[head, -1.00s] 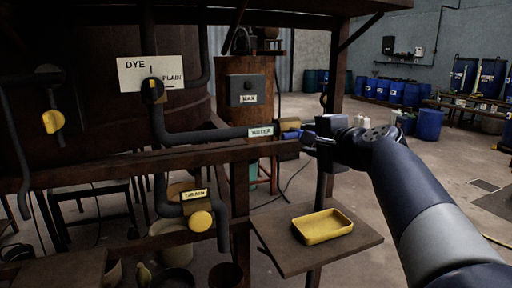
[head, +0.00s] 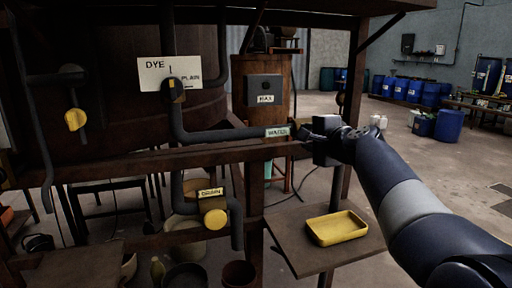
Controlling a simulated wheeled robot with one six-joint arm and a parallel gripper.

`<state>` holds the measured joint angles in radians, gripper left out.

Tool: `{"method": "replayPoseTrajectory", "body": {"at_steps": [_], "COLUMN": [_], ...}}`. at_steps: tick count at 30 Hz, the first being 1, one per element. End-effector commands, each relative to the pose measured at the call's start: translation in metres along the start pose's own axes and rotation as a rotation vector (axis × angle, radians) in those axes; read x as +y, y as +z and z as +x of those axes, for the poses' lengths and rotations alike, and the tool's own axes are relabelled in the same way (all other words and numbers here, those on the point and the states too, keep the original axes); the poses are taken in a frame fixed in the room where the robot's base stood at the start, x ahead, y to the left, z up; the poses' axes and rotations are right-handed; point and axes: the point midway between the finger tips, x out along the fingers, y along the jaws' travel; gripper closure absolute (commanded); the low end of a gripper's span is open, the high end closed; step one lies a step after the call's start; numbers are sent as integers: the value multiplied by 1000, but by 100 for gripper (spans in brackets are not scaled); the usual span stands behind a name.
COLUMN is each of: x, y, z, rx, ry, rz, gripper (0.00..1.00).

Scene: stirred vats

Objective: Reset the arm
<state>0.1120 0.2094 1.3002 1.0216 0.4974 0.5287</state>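My arm reaches in from the lower right of the head view. My gripper (head: 304,128) is at the right end of the pipe labelled WATER (head: 278,132), in front of the wooden post. Its fingers are small, dark and seen nearly end-on, so I cannot tell whether they are open or shut, or whether they touch the pipe's end. No held object shows. Any valve handle at that pipe end is hidden by the gripper.
A yellow tray (head: 337,228) lies on a small shelf (head: 290,240) below my gripper. A DYE/PLAIN sign (head: 155,72), a yellow knob by the DRAIN label (head: 215,219) and a dark beam (head: 150,165) are to the left. Blue barrels (head: 449,126) stand far right; the floor between is open.

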Motion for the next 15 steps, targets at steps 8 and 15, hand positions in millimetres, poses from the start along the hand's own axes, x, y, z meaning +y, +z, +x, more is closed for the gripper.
{"method": "replayPoseTrajectory", "body": {"at_steps": [8, 15], "x": [0, 0], "y": [-1, 0], "z": [-19, -60], "rx": [7, 7], "ry": [-2, -2], "rz": [-25, -24], "gripper": [63, 63]}}
